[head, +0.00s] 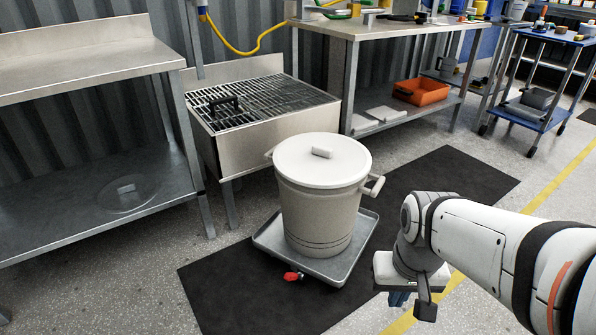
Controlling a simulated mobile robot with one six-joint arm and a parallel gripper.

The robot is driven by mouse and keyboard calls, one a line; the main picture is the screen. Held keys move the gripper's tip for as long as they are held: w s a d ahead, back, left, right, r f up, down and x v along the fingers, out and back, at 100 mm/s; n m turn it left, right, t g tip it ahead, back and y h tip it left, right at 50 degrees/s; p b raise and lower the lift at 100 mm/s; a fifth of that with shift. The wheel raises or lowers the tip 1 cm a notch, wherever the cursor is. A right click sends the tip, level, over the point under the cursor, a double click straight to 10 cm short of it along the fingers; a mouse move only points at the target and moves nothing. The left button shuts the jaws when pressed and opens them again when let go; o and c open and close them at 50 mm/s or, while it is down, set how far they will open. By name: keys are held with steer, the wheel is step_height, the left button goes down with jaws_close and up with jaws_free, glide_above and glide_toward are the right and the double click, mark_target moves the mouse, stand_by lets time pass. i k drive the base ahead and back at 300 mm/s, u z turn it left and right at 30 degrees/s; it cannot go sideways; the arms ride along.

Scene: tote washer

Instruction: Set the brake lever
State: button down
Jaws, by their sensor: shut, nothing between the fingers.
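A small red brake lever (292,276) sticks out at the front edge of a low grey metal dolly (268,246). The dolly stands on a black mat and carries a large beige bin (318,215) with a white lid and side handles. My gripper (398,299) is to the right of the dolly and apart from the lever. It points down, with its blue fingertips small and partly hidden behind my wrist. It is shut and empty.
The black mat (448,172) is clear around the dolly. A steel sink with a grate (268,97) stands behind the bin. A steel shelf unit (80,62) is at left, a workbench (400,27) behind, and a blue cart (548,36) at far right.

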mark_target(289, 277)
steer(key=u, duration=0.15)
steer(key=i, duration=0.6)
steer(key=u, duration=0.4)
steer(key=k, duration=0.8)
steer(key=u, duration=0.15)
steer(key=i, duration=0.8)
steer(key=z, duration=0.05)
